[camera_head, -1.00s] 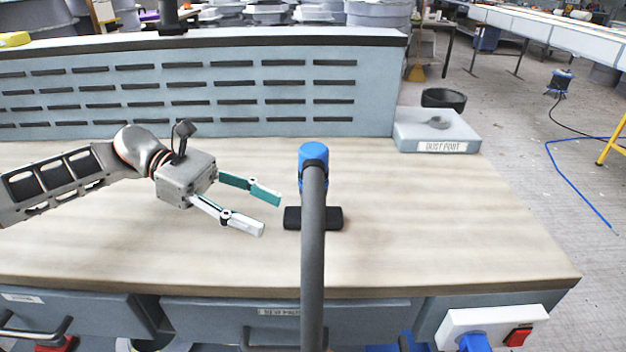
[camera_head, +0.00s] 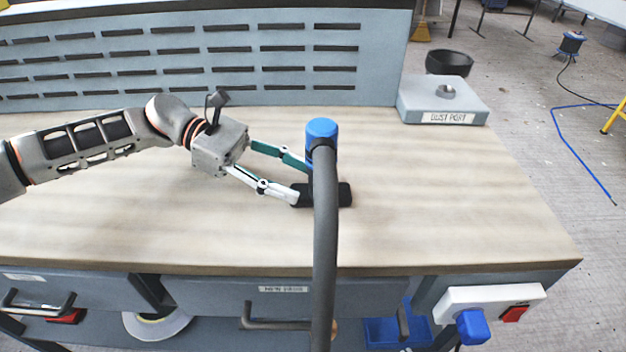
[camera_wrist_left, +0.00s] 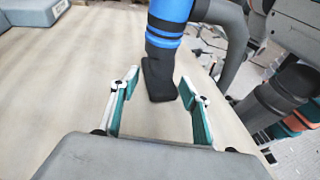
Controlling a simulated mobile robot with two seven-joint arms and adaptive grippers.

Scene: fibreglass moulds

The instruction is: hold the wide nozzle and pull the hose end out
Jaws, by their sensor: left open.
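The wide nozzle (camera_head: 341,196) is a black, flat-footed piece standing on the wooden bench. A bright blue cuff (camera_head: 321,130) sits above it, and the dark grey hose end (camera_head: 323,180) joins there and arches down towards me. My left gripper (camera_head: 299,180) is open, low over the bench, with its fingertips at the left side of the nozzle. In the left wrist view the black nozzle (camera_wrist_left: 158,80) shows between the spread fingers, with the blue cuff (camera_wrist_left: 169,28) above it. I cannot tell whether either finger touches. My right gripper is not seen.
The bench top (camera_head: 450,200) is clear around the nozzle. A slotted grey back panel (camera_head: 240,65) stands behind. A grey block labelled "DUST PORT" (camera_head: 415,104) sits at the back right corner. Drawers with handles and a white socket box (camera_head: 490,298) are along the front.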

